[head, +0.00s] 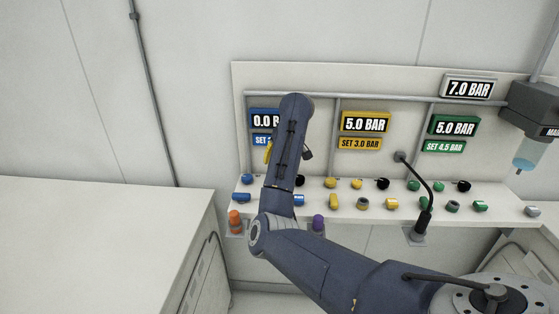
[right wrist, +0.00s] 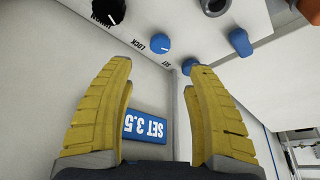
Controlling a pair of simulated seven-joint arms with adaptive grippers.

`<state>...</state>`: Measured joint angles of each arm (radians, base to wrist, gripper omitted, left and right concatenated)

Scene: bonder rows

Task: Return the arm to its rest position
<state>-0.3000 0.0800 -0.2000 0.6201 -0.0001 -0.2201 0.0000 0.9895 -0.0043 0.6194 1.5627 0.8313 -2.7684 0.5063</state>
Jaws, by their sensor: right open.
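My right arm comes in from the lower right of the head view and reaches up in front of the panel's left section. My right gripper (right wrist: 158,70) has its yellow fingers wide apart with nothing held between them. In the head view only a bit of yellow finger (head: 268,153) shows beside the arm, which hides the rest. My left gripper is not in view.
The panel (head: 405,82) carries a partly hidden blue display (head: 261,118), a yellow 5.0 BAR display (head: 365,122) and a green 5.0 BAR display (head: 454,126). Several knobs line the ledge (head: 350,214) below. A black gooseneck (head: 427,181) rises there. A white counter (head: 100,230) at left is bare.

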